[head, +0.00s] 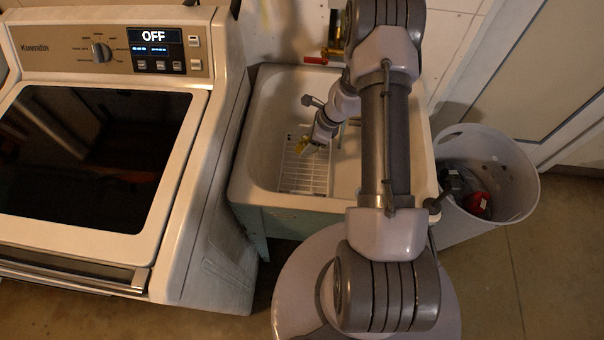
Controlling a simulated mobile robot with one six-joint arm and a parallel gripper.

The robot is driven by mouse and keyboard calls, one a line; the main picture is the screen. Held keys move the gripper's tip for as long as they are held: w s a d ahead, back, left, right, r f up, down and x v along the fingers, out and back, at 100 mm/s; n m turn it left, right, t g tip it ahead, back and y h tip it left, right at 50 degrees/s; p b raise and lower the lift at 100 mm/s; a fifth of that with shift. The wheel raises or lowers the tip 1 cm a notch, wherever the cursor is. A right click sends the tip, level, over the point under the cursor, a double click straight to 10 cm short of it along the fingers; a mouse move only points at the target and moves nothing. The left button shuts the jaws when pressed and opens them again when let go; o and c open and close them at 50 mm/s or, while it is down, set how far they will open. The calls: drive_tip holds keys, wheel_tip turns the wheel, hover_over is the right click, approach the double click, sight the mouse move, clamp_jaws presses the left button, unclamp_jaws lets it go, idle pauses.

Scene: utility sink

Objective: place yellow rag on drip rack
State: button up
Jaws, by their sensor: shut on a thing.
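The yellow rag (301,146) is a small yellow patch at the tip of my gripper (304,143), inside the sink. My gripper is shut on the rag. The white wire drip rack (304,178) lies in the left part of the sink basin. The rag shows over the rack's far part; I cannot tell whether it touches the rack. My gripper and wrist hide part of the rag and of the rack's far right side.
The white utility sink (240,180) stands between a washer (190,150) on the left and a grey bin (520,190) on the right. The bin holds dark and red items. A faucet (335,50) with a red handle is on the back wall.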

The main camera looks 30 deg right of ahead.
sight(303, 164)
drive_tip(key=shift+w+a+f+n, duration=0.15)
drive_tip(key=shift+f+n, duration=0.15)
drive_tip(key=shift+f, duration=0.15)
wheel_tip(303, 164, down, 10)
drive_tip(key=b, duration=0.4)
drive_tip(key=shift+r, duration=0.15)
drive_tip(key=shift+f+b, duration=0.25)
drive_tip(key=shift+b, duration=0.2)
drive_tip(key=o, duration=1.5)
drive_tip(key=shift+r, duration=0.1)
drive_tip(key=shift+r, duration=0.1)
